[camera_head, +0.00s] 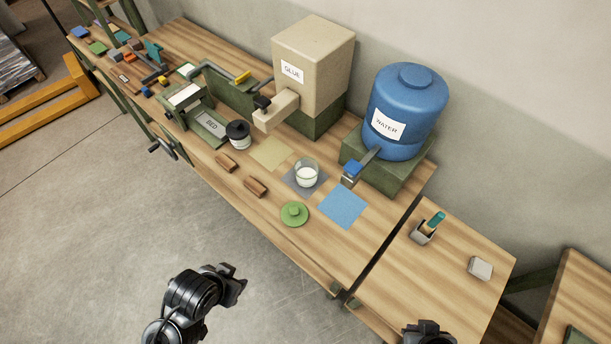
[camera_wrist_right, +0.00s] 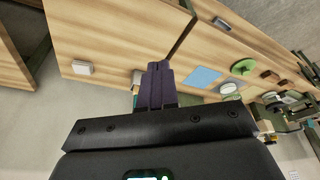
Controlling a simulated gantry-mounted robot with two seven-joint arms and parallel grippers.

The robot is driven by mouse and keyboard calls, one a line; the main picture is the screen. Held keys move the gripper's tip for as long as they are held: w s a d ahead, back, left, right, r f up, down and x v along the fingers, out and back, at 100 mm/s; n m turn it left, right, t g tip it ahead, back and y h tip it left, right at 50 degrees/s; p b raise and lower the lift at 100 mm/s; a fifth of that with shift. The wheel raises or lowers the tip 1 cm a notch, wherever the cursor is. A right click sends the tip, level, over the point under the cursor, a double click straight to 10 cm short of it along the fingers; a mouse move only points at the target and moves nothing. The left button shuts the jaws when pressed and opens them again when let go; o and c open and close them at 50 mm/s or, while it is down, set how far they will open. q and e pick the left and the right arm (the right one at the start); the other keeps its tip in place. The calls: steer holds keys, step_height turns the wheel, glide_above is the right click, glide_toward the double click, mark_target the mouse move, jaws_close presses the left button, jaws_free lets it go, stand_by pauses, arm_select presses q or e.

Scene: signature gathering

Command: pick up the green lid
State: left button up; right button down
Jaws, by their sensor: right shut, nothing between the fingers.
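The green lid (camera_head: 294,213), round with a knob on top, lies on the wooden table near its front edge, left of the blue square. It also shows in the right wrist view (camera_wrist_right: 243,68). A glass jar (camera_head: 307,173) with white contents stands behind it on a grey square. My left gripper (camera_head: 238,285) is in front of the table, apart from the lid; its finger opening is not clear. My right gripper (camera_head: 430,328) is at the bottom edge, mostly cut off. In the right wrist view its fingers (camera_wrist_right: 158,82) are together and empty.
A blue water tank (camera_head: 409,105) and a beige glue dispenser (camera_head: 318,60) stand at the back. A black-lidded jar (camera_head: 238,135) and two brown blocks (camera_head: 256,187) lie left of the lid.

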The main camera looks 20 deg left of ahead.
stand_by(0.3)
steer(key=c, duration=0.7)
jaws_free()
steer(key=shift+d, duration=0.15)
steer(key=shift+c, duration=0.2)
steer(key=shift+o, duration=0.6)
